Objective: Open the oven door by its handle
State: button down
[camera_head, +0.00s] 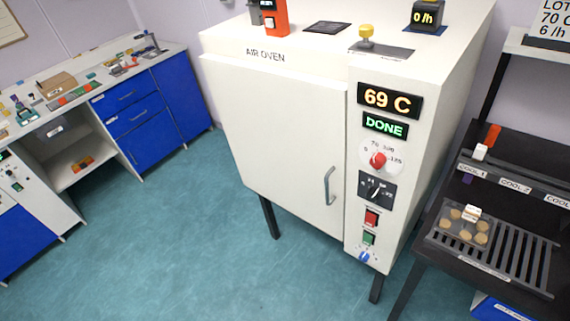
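The white air oven (225,50) stands on black legs in the middle of the camera view, turned a little to the right. Its door (275,130) looks closed, flush with the front. The grey metal handle (329,186) is a vertical bar at the door's lower right edge. Beside the door is a control panel with a "69 C" display (389,100), a green "DONE" display (385,125), a red knob (377,159), a black selector (375,191) and red and green buttons. My gripper is not in view.
Blue floor (170,245) is clear before the oven. A black rack (530,205) with cooling slots and a tray of round tan pieces (464,224) stands close on the right. A bench with blue cabinets (137,125) lines the left. Small items sit on the oven top.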

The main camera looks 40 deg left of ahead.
aim_at(286, 131)
jog(key=z, duration=0.6)
jog(key=k, duration=0.95)
jog(key=u, duration=0.65)
jog(key=i, duration=1)
jog(key=z, duration=0.05)
